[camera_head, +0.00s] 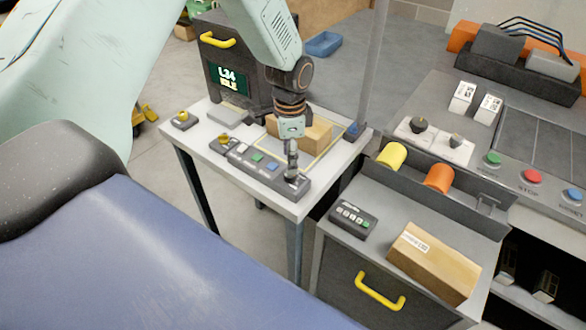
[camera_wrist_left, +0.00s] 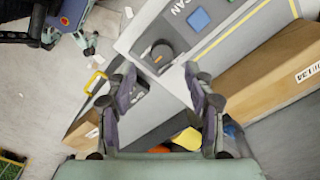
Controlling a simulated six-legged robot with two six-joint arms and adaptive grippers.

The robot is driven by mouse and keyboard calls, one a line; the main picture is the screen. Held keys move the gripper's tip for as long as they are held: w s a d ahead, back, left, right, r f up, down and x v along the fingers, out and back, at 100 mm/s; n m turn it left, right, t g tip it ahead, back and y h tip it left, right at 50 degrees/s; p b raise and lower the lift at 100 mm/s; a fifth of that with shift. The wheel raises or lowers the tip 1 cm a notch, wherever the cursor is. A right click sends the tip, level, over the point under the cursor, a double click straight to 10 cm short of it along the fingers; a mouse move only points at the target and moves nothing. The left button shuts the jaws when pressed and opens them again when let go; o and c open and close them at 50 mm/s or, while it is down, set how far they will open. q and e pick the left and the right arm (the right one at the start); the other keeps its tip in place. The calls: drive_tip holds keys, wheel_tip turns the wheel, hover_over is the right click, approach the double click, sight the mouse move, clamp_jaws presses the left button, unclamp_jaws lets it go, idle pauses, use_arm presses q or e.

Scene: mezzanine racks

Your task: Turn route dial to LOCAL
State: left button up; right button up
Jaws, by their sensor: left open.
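My left gripper (camera_head: 291,165) hangs over the front right end of a grey control strip on the small table. In the left wrist view, the open gripper (camera_wrist_left: 160,75) has its two fingers apart with nothing between them. A dark round dial (camera_wrist_left: 162,53) with an orange mark shows just beyond the fingertips, on the end of the strip beside a blue button. The gripper seems apart from the dial. The dial's label and setting cannot be read. In the head view the gripper largely hides this dial. My right gripper is in neither view.
A cardboard box (camera_head: 316,135) lies behind the strip (camera_head: 236,160). Two more knobs (camera_head: 419,125) (camera_head: 456,140) stand on the right-hand desk. A grey post (camera_head: 372,60) rises beside the table. Another box (camera_head: 434,262) lies on the lower cabinet.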

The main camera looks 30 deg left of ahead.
sight(290, 176)
use_arm(q)
drive_tip(key=f, duration=0.4)
drive_tip(key=shift+w+a+f, duration=0.1)
drive_tip(key=shift+a+f, duration=0.05)
drive_tip(key=shift+a, duration=0.15)
drive_tip(key=shift+d+f, duration=0.1)
drive_tip(key=shift+f, duration=0.35)
drive_tip(key=shift+d, duration=0.15)
drive_tip(key=shift+a, duration=0.2)
drive_tip(key=c, duration=0.4)
drive_tip(key=shift+d, duration=0.1)
clamp_jaws()
